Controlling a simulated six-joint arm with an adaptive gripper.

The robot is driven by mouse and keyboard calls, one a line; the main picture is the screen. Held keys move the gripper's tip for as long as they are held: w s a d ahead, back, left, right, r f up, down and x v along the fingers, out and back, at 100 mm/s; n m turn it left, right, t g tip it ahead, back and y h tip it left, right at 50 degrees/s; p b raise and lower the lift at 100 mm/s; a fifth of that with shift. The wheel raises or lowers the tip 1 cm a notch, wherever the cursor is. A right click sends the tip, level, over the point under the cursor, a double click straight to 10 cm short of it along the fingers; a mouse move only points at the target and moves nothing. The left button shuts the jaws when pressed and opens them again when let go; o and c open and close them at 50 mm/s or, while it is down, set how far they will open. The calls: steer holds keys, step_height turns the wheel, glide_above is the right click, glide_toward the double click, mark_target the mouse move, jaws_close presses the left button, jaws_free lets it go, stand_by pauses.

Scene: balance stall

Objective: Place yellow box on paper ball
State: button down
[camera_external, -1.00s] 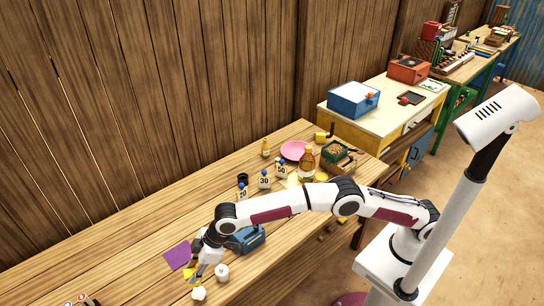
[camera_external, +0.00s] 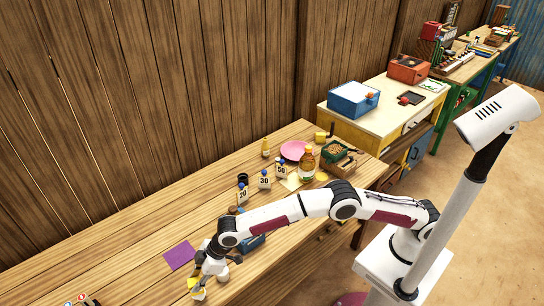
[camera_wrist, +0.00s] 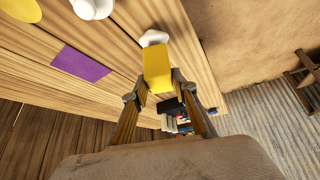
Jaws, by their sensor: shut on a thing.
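My gripper (camera_wrist: 156,86) is shut on the yellow box (camera_wrist: 157,62), which sits between the fingertips in the wrist view. In the external view the yellow box (camera_external: 192,282) shows as a small yellow patch below my gripper, near the front edge of the bench. The white paper ball (camera_wrist: 153,38) appears just past the far end of the box in the wrist view, partly hidden by it. In the external view the paper ball (camera_external: 199,295) lies right below the gripper. I cannot tell whether box and ball touch.
A purple sheet (camera_external: 180,255) lies flat on the bench, left of my gripper. A blue object (camera_external: 252,244) is partly behind my arm.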

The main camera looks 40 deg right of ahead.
steer(key=shift+f, duration=0.4)
steer(key=shift+f, duration=0.2)
steer(key=c, duration=1.6)
jaws_free()
steer(key=shift+r, duration=0.2)
steer(key=shift+s+d+r, duration=0.15)
steer(key=shift+d+r, duration=0.15)
steer(key=shift+r, duration=0.3)
steer(key=shift+v, duration=5.3)
steer(key=shift+d, duration=0.1)
